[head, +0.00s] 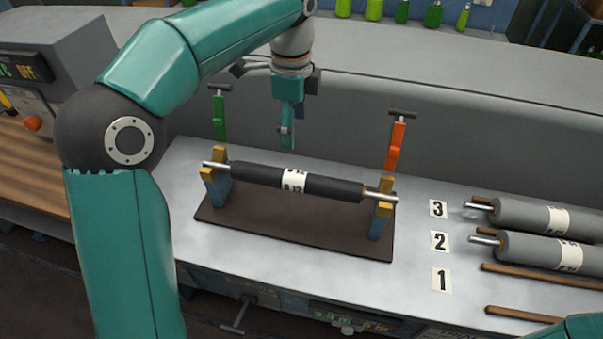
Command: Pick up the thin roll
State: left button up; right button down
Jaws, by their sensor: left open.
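The thin roll (325,186) is dark, with a white label round its middle and bare metal shaft ends. It lies level across two blue-and-yellow supports, a left one (217,190) and a right one (381,219), on a dark brown base plate (290,226). My left gripper (287,138) points down above and behind the middle of the roll, apart from it. It is open and empty; its fingers are seen nearly edge-on. My right gripper is out of the picture.
A green-handled clamp (219,118) and an orange-handled clamp (395,145) stand behind the supports. Two thicker grey rolls (522,212) lie at the right beside number cards (439,241). Bare metal bench shows between stand and cards.

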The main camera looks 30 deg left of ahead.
aim_at(296, 174)
pick_arm(q)
notch_tip(296, 174, down, 10)
jog(key=shift+r+b, duration=0.25)
jog(key=shift+b, duration=0.3)
jog(key=shift+s+d+f, duration=0.1)
jog(key=shift+d+f, duration=0.05)
jog(key=shift+f, duration=2.65)
jog(key=shift+c, duration=0.2)
grip_shut()
